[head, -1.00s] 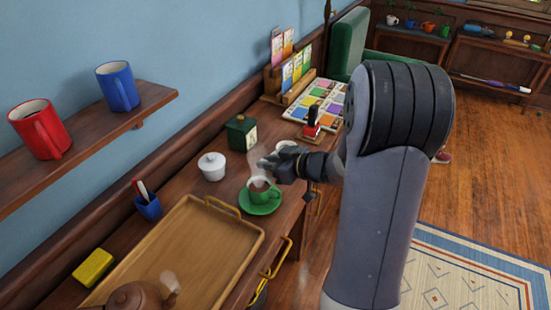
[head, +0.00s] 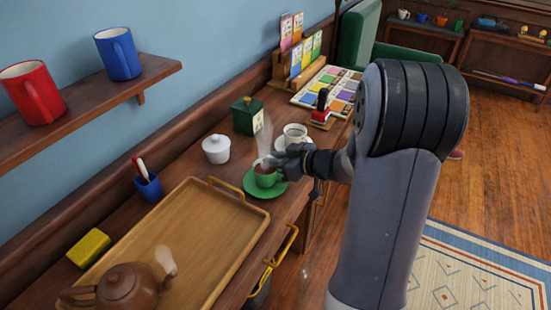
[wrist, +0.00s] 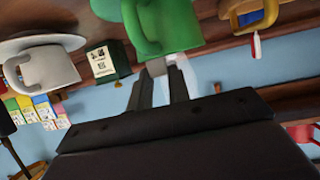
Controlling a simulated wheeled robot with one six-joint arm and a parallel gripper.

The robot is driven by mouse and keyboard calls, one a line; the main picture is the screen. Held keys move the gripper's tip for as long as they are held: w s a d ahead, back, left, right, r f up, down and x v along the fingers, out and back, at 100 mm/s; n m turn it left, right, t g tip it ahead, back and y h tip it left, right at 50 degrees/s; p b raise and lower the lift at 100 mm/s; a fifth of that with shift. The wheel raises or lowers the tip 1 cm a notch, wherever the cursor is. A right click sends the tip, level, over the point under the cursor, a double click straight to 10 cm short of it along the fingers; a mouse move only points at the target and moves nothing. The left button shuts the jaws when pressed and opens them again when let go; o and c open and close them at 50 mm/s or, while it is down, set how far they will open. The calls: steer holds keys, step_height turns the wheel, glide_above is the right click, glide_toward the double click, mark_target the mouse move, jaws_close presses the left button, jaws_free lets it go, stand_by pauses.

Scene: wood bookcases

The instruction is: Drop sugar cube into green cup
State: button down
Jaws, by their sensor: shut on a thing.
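The green cup (head: 267,179) stands upright on its green saucer (head: 250,190) at the front edge of the desk, with steam rising and dark liquid inside. My gripper (head: 277,164) is at the cup's rim in the head view. The green cup (wrist: 160,25) shows large just beyond the tips there. The cube is hard to make out in the head view.
A white cup (head: 295,132) on a saucer stands just behind my gripper. A shelf (head: 100,105) with mugs is at left.

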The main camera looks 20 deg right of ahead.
steer(key=c, duration=1.3)
jaws_free()
steer(key=shift+o, duration=0.2)
steer(key=p+v, duration=0.1)
steer(key=v, duration=0.9)
steer(key=shift+s+d, duration=0.2)
steer(key=shift+s, duration=0.1)
steer(key=shift+r, duration=0.1)
steer(key=b+x, duration=0.1)
steer(key=x, duration=0.9)
steer(key=shift+w+a, duration=0.1)
steer(key=shift+a, duration=0.05)
step_height(320, 180, up, 2)
steer(key=p, duration=0.2)
steer(key=shift+w+r+p, duration=0.15)
steer(key=shift+r+p, duration=0.1)
steer(key=shift+p, duration=0.15)
steer(key=shift+a+r+p, duration=0.1)
steer(key=shift+r+p, duration=0.7)
steer(key=shift+p, duration=0.15)
steer(key=shift+f, duration=0.1)
